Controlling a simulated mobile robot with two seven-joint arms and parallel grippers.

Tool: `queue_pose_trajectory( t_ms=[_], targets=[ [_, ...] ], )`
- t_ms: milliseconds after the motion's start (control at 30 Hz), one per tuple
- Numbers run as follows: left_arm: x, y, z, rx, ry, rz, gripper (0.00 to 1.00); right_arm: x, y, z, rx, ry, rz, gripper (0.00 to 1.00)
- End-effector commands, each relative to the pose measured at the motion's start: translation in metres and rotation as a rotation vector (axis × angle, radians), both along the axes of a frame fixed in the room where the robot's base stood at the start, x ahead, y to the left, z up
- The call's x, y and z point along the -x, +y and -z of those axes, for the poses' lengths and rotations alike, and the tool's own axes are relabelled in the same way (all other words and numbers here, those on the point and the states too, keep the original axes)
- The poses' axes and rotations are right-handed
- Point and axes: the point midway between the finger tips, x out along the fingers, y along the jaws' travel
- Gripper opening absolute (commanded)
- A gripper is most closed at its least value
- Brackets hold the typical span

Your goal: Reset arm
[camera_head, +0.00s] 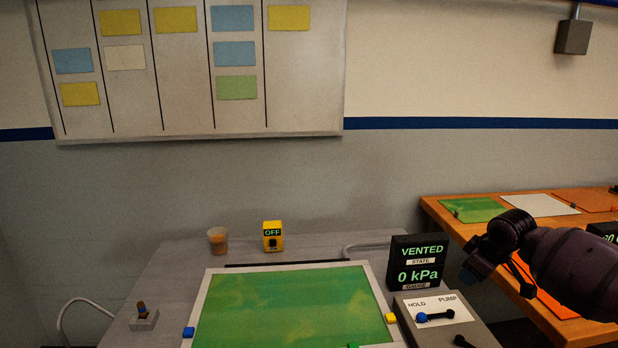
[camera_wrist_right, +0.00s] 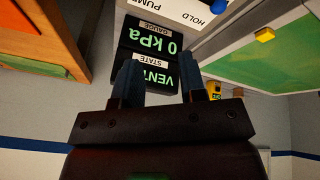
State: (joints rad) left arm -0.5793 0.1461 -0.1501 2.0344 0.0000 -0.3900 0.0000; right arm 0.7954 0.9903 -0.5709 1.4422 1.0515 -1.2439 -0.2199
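My right gripper (camera_head: 496,277) is at the right side of the head view, in the air between the gauge display and the wooden bench. In the right wrist view its two dark blue fingers (camera_wrist_right: 160,78) stand apart with nothing between them. Past the fingertips in that view is the black gauge display (camera_wrist_right: 150,58), upside down. In the head view the display (camera_head: 418,262) reads VENTED and 0 kPa. My left gripper is in neither view.
A control box (camera_head: 440,308) marked HOLD and PUMP stands before the display. A green panel (camera_head: 290,308) lies on the grey table. A cup (camera_head: 217,240) and a yellow OFF box (camera_head: 273,237) stand behind it. A wooden bench (camera_head: 440,212) is at right.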

Motion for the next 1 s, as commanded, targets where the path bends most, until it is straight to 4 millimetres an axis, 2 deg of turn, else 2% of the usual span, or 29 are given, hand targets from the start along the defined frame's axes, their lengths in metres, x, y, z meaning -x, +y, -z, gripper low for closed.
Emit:
queue_pose_trajectory(
  t_ms=[100,233,367,500,633,767,1000],
  targets=[
    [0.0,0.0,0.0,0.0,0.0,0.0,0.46,-0.01,0.035,0.007,-0.021,-0.175,-0.034,0.38],
    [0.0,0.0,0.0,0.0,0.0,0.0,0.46,-0.005,0.076,0.024,-0.074,-0.354,-0.07,0.38],
    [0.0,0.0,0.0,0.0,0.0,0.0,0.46,0.015,0.11,0.044,-0.146,-0.502,-0.087,0.38],
    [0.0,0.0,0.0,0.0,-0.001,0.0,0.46,0.048,0.136,0.064,-0.224,-0.625,-0.08,0.38],
    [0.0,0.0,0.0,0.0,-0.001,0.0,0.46,0.084,0.15,0.081,-0.282,-0.708,-0.051,0.38],
    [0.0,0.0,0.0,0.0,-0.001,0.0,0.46,0.122,0.155,0.098,-0.321,-0.765,-0.003,0.38],
    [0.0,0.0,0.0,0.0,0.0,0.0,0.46,0.199,0.147,0.132,-0.337,-0.795,0.127,0.38]
  ],
)
